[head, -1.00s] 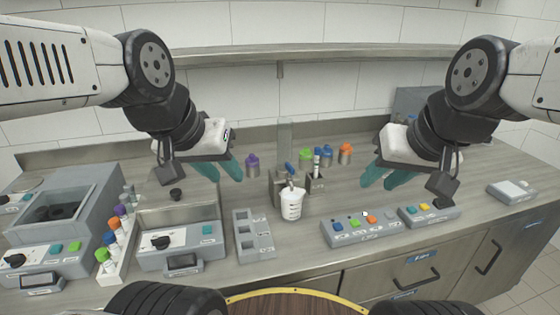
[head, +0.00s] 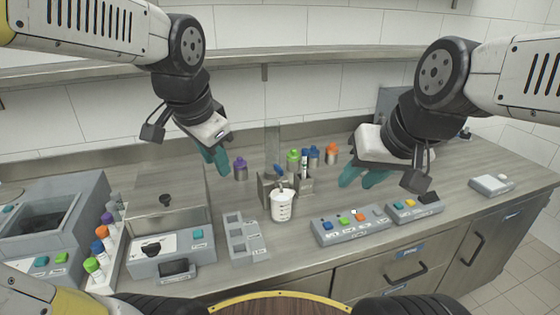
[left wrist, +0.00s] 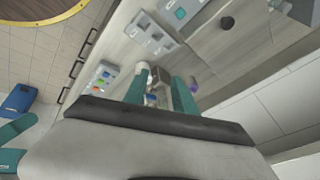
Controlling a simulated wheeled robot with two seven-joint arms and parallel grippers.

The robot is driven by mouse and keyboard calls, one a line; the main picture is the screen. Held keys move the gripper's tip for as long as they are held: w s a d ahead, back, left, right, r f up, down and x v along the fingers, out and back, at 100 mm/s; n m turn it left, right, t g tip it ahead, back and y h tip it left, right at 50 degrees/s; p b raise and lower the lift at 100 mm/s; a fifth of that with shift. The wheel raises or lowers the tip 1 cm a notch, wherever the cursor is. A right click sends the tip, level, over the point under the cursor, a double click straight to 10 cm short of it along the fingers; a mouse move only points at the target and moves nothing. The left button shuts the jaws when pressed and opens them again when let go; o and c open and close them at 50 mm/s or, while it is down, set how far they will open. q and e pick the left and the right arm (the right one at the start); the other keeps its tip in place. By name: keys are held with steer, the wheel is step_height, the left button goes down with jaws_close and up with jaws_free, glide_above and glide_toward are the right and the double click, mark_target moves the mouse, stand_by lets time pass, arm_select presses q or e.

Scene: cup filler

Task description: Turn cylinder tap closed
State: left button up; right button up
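The cup filler (head: 264,190) stands mid-counter, with a tall clear cylinder (head: 272,146) rising behind it. Its cylinder tap has a small blue handle (head: 279,168) above a white graduated cup (head: 283,206). Whether the tap is open or closed is too small to tell. My left gripper (head: 218,162) is empty, left of the filler and apart from it. The left wrist view shows its teal fingers (left wrist: 160,92) spread, with the filler (left wrist: 160,75) beyond them. My right gripper (head: 362,178) is empty with its fingers apart, to the right of the filler.
A purple-capped bottle (head: 240,169) stands near my left gripper. Several capped bottles (head: 314,156) stand behind and right of the filler. A grey slotted rack (head: 240,237) and a button panel (head: 350,226) lie in front. A clear-lidded machine (head: 170,225) is left.

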arm_select(q)
steer(key=w+d+f+m+g+y, duration=0.1)
steer(key=w+d+m, duration=0.2)
steer(key=w+m, duration=0.25)
steer(key=w+d+f+m+y, duration=0.1)
steer(key=w+d+m, duration=0.25)
steer(key=m, duration=1.25)
glide_toward(279, 168)
steer(key=f, duration=0.2)
steer(key=shift+y, duration=0.4)
steer(key=x, duration=0.6)
steer(key=shift+w+d+f, duration=0.15)
steer(key=shift+w+f, duration=0.1)
steer(key=shift+w, duration=0.25)
steer(key=shift+c, duration=0.4)
jaws_close()
